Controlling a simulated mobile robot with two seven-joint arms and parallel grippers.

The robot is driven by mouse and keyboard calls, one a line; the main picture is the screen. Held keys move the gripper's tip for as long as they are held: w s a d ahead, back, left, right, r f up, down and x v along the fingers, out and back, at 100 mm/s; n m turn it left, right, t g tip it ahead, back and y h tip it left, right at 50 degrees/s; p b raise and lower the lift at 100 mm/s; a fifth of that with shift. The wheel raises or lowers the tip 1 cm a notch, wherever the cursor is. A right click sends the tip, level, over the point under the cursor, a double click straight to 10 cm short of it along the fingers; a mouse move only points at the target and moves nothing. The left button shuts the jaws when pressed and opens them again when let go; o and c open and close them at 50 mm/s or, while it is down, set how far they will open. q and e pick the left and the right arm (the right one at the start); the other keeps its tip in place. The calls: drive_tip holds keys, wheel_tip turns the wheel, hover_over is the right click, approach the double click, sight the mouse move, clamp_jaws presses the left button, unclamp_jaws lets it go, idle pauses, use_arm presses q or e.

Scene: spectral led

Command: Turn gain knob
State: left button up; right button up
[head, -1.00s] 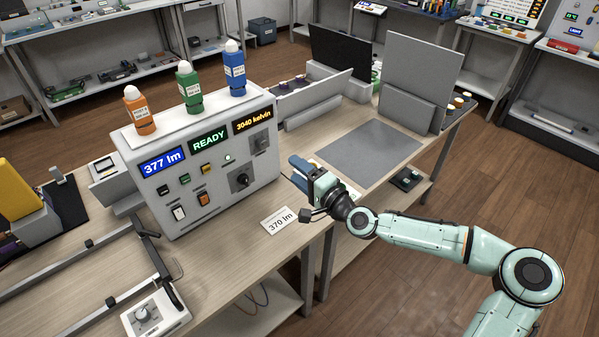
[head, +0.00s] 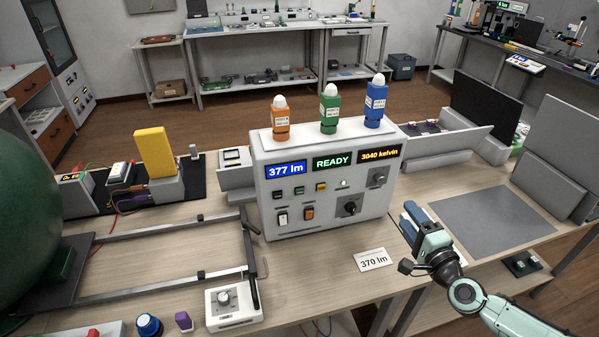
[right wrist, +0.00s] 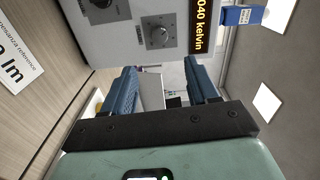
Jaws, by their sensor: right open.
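A white instrument box (head: 270,213) stands on the bench with displays reading 377 lm, READY and 3040 kelvin. Its front carries a black knob (head: 350,208) and a smaller grey knob (head: 379,177). A separate white unit (head: 235,316) at the front has a grey dial (head: 224,297). No label legible here says which one is gain. My right gripper (head: 410,217) is right of the box, apart from it. In the right wrist view, my right gripper (right wrist: 158,76) has its blue fingers apart with nothing between them; the grey knob (right wrist: 159,35) shows beyond them. My left gripper is out of view.
A 370 lm card (head: 373,260) lies before the box. Orange (head: 281,121), green (head: 329,112) and blue (head: 375,105) bulb-topped holders stand on top. A dark rail frame (head: 160,286) lies left. A grey mat (head: 490,222) lies right.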

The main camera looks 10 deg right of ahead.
idle(0.4)
drive_tip(key=w+a+f+n+g+y+p, duration=0.2)
drive_tip(key=w+a+f+n+g+p, duration=0.15)
drive_tip(key=a+f+n, duration=0.45)
drive_tip(key=n+h+p, duration=0.3)
drive_tip(key=n+p, duration=0.2)
drive_tip(key=n, duration=0.5)
approach(382, 182)
drive_tip(key=shift+g, duration=0.45)
drive_tip(key=x, duration=0.2)
drive_tip(key=b+x, duration=0.1)
drive_tip(key=x, duration=0.1)
drive_tip(key=r+b+x, duration=0.1)
drive_tip(key=x, duration=0.1)
drive_tip(key=shift+w+f, duration=0.15)
drive_tip(key=shift+w, duration=0.25)
drive_tip(key=shift+x, duration=0.8)
